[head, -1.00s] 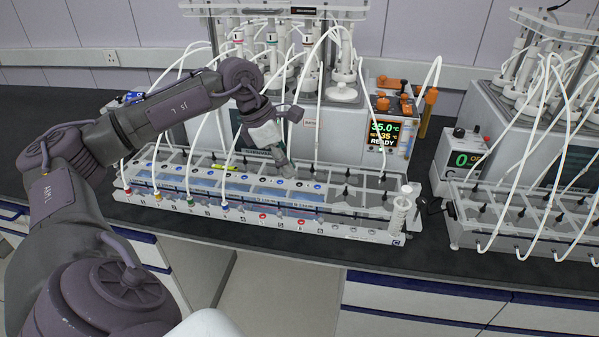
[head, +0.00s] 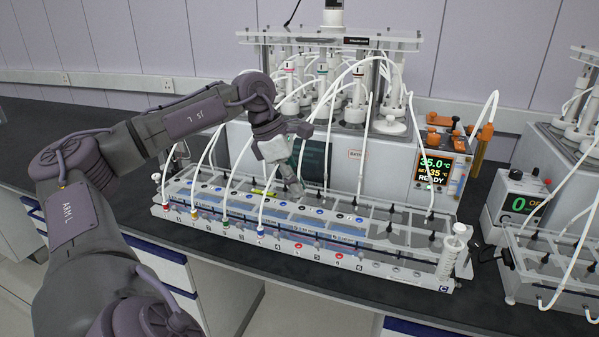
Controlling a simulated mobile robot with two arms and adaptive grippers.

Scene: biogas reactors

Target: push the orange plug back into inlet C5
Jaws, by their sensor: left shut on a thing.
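A long clear rack (head: 410,262) stands on the bench, with a row of blue-ringed ports along its top and coloured, numbered fittings along its front. My left gripper (head: 297,189) comes in from the left and points down at the rack's top near the middle. It is shut, with its fingertips close to the ports. What sits between the fingers is too small and covered to make out. I cannot tell whether the fingertips touch a port. I cannot pick out the orange plug or read the label of inlet C5. My right gripper is not in view.
White tubes arch from the reactor unit (head: 335,145) down to the rack around my gripper. A control box with a lit display (head: 432,168) and orange parts stands at the right. A second unit (head: 515,195) with its own rack is farther right. The bench at far left is clear.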

